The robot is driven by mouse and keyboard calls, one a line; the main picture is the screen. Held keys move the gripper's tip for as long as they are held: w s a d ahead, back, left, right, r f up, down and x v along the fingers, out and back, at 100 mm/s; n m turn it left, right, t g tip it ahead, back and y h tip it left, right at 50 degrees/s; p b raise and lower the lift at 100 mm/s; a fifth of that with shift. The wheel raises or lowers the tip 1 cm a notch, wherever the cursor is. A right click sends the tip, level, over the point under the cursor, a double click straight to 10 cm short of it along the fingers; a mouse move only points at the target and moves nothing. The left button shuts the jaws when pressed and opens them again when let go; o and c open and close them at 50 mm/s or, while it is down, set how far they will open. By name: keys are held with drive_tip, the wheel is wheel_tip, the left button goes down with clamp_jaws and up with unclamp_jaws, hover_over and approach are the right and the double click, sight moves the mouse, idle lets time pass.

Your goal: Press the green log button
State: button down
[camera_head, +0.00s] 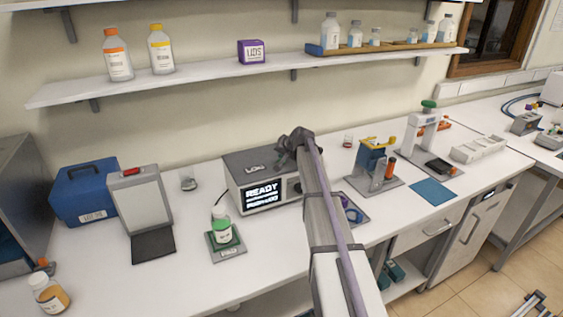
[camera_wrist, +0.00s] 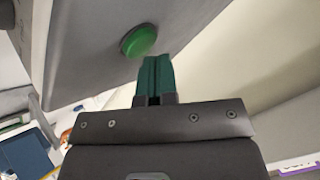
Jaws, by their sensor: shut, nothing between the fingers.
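The green log button (camera_wrist: 139,41) is a round green cap on a grey panel in the wrist view. My gripper (camera_wrist: 157,60) has its teal fingers shut together with nothing between them. The fingertips are just below and to the right of the button in that picture; I cannot tell whether they touch it. In the head view, the grey device (camera_head: 247,168) has a screen reading READY. My gripper (camera_head: 295,142) is at its upper right edge there.
A green-capped bottle on a scale-like pad (camera_head: 228,254) stands in front of the device. A blue toolbox (camera_head: 85,192) and a grey tilted panel (camera_head: 143,200) are at left. A stand with a yellow top (camera_head: 376,160) is at right. A shelf (camera_head: 200,82) runs above.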

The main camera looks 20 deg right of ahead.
drive_tip(key=shift+f+b, duration=0.4)
drive_tip(key=shift+f, duration=0.05)
idle(0.3)
drive_tip(key=shift+r+p, duration=0.85)
drive_tip(key=shift+r, duration=0.05)
wheel_tip(320, 180, up, 5)
drive_tip(key=p, duration=0.5)
drive_tip(key=shift+r, duration=0.1)
drive_tip(key=shift+f, duration=0.2)
